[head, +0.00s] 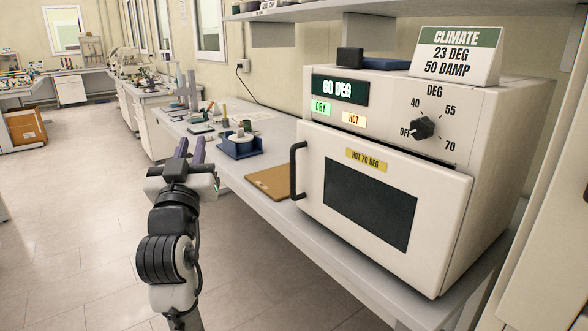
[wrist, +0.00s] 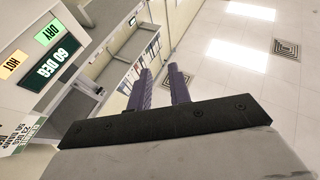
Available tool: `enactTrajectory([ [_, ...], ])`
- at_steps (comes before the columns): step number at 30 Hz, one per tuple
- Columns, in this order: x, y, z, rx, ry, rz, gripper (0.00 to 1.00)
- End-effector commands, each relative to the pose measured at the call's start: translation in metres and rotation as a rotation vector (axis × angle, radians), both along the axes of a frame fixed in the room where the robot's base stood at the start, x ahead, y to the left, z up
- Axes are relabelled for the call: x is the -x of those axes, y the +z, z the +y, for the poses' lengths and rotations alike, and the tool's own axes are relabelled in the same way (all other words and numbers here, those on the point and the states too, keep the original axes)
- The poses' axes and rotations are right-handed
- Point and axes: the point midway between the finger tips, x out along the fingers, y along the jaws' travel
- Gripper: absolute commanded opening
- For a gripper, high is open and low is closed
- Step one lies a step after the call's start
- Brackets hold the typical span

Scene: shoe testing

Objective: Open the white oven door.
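The white oven (head: 480,110) stands on the bench at the right of the head view. Its door (head: 410,180) looks closed, with a dark window and a yellow "HOT 70 DEG" label. A dark upright handle (head: 294,170) is on the door's left side. My gripper (head: 191,146), with purple fingers, is raised left of the handle, well apart from it. Its fingers are apart and nothing is between them; they also show in the wrist view (wrist: 160,78). The oven's display panel (wrist: 52,65) shows tilted at the left of the wrist view; the handle is not visible there.
A brown board (head: 268,182) lies on the bench left of the oven, near a blue holder (head: 240,146). The oven's knob (head: 423,128) points near OFF. A climate sign (head: 458,56) stands on top. A shelf (head: 300,13) hangs above. The floor (head: 90,200) at left is clear.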

Motion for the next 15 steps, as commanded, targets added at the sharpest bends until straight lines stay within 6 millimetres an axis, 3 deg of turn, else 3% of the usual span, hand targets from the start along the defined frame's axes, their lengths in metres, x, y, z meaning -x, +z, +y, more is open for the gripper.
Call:
enactTrajectory([
  [1, -0.025, -0.024, -0.034, -0.02, -0.099, 0.102, 0.2],
  [3, -0.047, -0.051, -0.073, -0.051, -0.212, 0.226, 0.2],
  [6, -0.063, -0.079, -0.114, -0.095, -0.323, 0.351, 0.2],
  [9, -0.069, -0.095, -0.134, -0.12, -0.38, 0.418, 0.2],
  [15, -0.084, -0.097, -0.146, -0.127, -0.398, 0.439, 0.2],
])
